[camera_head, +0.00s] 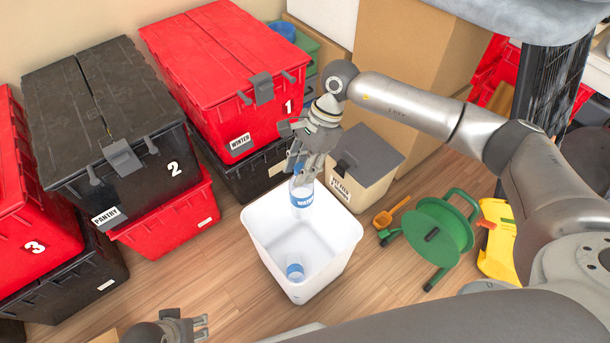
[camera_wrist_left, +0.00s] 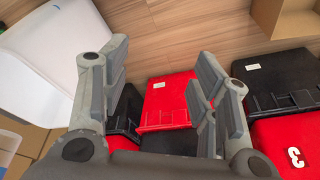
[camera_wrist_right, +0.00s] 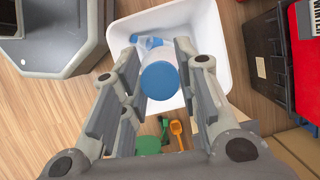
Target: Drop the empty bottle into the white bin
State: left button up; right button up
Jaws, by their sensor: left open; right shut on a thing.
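The white bin (camera_head: 335,262) stands on the wooden floor in the middle of the head view; its rim also shows in the right wrist view (camera_wrist_right: 215,45). My right gripper (camera_head: 306,165) is shut on a clear bottle (camera_head: 302,197) with a blue label, held upright over the bin's far part. In the right wrist view the held bottle's blue cap (camera_wrist_right: 160,80) is between the fingers. A second bottle (camera_head: 295,268) with a blue label lies inside the bin. My left gripper (camera_head: 200,326) is open and empty at the bottom edge, away from the bin; its fingers (camera_wrist_left: 160,82) are spread.
Stacked red and black totes (camera_head: 110,125) stand at the left, with a red tote (camera_head: 225,65) behind the bin. A grey-lidded box (camera_head: 362,172), an orange scoop (camera_head: 390,212) and a green reel (camera_head: 435,235) are right of the bin. Some floor left of the bin is bare.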

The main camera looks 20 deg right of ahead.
pick_arm(q)
jog(key=b+v, duration=0.4)
jog(key=v, duration=0.2)
pick_arm(e)
jog(key=f+m+t, duration=0.1)
jog(key=f+m, duration=0.1)
jog(key=f, duration=0.1)
jog(key=w+f+m+t, duration=0.1)
jog(key=f+m, duration=0.1)
jog(key=f, duration=0.1)
jog(key=d+f+m+t, duration=0.1)
jog(key=f+m, duration=0.2)
jog(key=shift+w+f, duration=0.3)
jog(key=shift+f, duration=0.1)
jog(key=shift+f+b, duration=0.45)
jog(key=shift+f, duration=0.05)
pick_arm(q)
jog(key=w+d+r+t, duration=0.1)
jog(key=w+r+t, duration=0.1)
jog(key=w+t, duration=0.2)
jog(key=shift+w+d+h, duration=0.3)
jog(key=shift+w+h, duration=0.1)
jog(key=shift+w, duration=0.7)
pick_arm(e)
jog(key=shift+f, duration=0.25)
